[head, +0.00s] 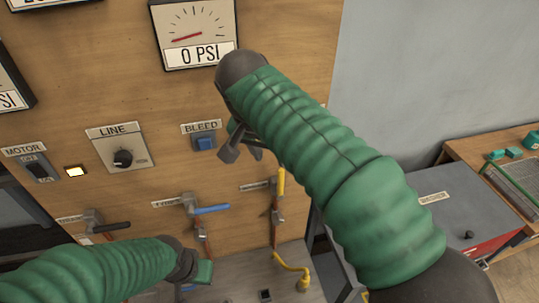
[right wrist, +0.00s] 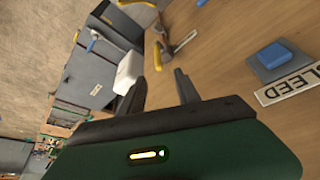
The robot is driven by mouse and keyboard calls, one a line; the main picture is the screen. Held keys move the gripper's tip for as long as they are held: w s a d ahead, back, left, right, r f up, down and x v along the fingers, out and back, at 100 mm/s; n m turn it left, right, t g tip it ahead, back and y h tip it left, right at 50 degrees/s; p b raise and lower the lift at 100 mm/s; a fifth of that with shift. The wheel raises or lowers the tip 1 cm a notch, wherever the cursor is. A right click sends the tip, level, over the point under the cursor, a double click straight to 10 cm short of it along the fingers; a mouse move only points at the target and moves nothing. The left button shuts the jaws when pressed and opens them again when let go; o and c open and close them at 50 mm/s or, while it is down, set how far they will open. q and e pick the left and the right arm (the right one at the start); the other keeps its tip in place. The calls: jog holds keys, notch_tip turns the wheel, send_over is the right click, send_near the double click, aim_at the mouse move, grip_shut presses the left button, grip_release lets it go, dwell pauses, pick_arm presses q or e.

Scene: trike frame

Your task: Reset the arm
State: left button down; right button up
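My right arm, in a green ribbed sleeve, reaches in from the lower right of the head view. Its gripper (head: 240,150) is in front of the wooden panel, just right of and below the blue BLEED button (head: 205,143). In the right wrist view the two dark fingers of this gripper (right wrist: 161,88) stand apart with nothing between them. The BLEED button (right wrist: 273,55) shows to their right, not touched. My left arm comes in low from the left; its gripper (head: 200,270) is below the blue-handled valve (head: 208,209), and its fingers are not clear.
The panel carries a gauge (head: 195,32) reading 0 PSI, a LINE knob (head: 123,157), a MOTOR switch (head: 38,168) and a lit lamp (head: 75,171). Valves with a black handle (head: 108,227) and a yellow handle (head: 281,182) stick out. A grey cabinet (head: 455,210) stands right.

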dwell(0.4)
jog(key=s+d+f+n+g+b, duration=0.1)
jog(key=s+d+f+b, duration=0.2)
jog(key=d+f, duration=0.5)
jog(key=s+d+f+n+y+b, duration=0.15)
jog(key=d+f, duration=0.25)
jog(key=f, duration=0.8)
jog(key=s+d+f+g+b, duration=0.1)
jog(key=s+d+f+b, duration=0.3)
jog(key=d+f, duration=0.4)
jog(key=s+d+f+b, duration=0.1)
jog(key=s+d+f, duration=0.1)
jog(key=s+f, duration=0.6)
jog(key=shift+d+f+n, duration=0.3)
jog(key=shift+d+n, duration=0.05)
jog(key=shift+d, duration=0.05)
jog(key=shift+s+d, duration=0.2)
jog(key=shift+d, duration=0.05)
